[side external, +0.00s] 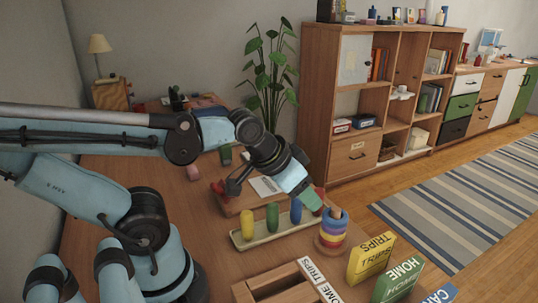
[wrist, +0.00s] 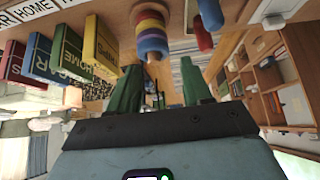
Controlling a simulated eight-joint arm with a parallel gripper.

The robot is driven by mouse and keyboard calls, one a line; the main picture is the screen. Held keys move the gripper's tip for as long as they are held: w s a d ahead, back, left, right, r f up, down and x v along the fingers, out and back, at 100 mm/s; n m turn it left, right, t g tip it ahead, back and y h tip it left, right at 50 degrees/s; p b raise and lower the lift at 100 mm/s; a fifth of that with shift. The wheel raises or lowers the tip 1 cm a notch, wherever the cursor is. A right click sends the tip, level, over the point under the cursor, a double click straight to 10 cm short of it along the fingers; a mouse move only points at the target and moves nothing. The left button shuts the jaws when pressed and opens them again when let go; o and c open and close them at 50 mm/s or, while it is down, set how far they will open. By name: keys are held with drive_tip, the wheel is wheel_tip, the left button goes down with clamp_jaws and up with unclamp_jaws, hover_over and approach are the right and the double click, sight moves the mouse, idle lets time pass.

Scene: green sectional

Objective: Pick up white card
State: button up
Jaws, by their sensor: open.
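A white card (side external: 265,186) with faint dark marks lies on a wooden board (side external: 236,203) on the table in the side external view. White labels reading TRIPS (side external: 311,270) and HOME (side external: 329,293) stand by a wooden tray at the front; which white piece is the task's card I cannot tell. My gripper (side external: 316,199) is over the table, right of the card on the board and close above the ring stack, partly hidden by its own wrist. In the wrist view its two green fingers (wrist: 160,86) are spread apart with nothing held between them.
A ring stack (side external: 332,232) stands just below my gripper. A tray with yellow, green and blue pegs (side external: 272,232) is to its left. Yellow TRIPS (side external: 370,258) and green HOME (side external: 397,280) blocks stand at front right. A wooden tray (side external: 278,285) is at the front edge.

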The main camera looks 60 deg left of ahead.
drive_tip(key=w+a+r+n+g, duration=0.2)
drive_tip(key=w+a+n+g, duration=0.1)
drive_tip(key=w+a+n, duration=0.4)
drive_tip(key=w+a+r+n+g, duration=0.1)
drive_tip(key=w+a+n+g, duration=0.2)
drive_tip(key=w+a+n, duration=0.5)
drive_tip(key=a+f+n, duration=0.1)
drive_tip(key=a+f, duration=0.2)
drive_tip(key=s+a+f+n, duration=0.1)
drive_tip(key=a+f, duration=0.1)
drive_tip(key=f, duration=0.1)
drive_tip(key=s+a+f+n+g, duration=0.1)
drive_tip(key=a+f, duration=0.2)
drive_tip(key=f, duration=0.1)
drive_tip(key=shift+s+a, duration=0.15)
drive_tip(key=shift+a, duration=0.2)
drive_tip(key=shift+w+a+f, duration=0.1)
drive_tip(key=shift+a+f, duration=0.05)
drive_tip(key=shift+f, duration=1.15)
drive_tip(key=shift+w+a+f, duration=0.1)
drive_tip(key=shift+a+f, duration=0.05)
drive_tip(key=shift+f, duration=1.1)
drive_tip(key=shift+c, duration=0.5)
clamp_jaws()
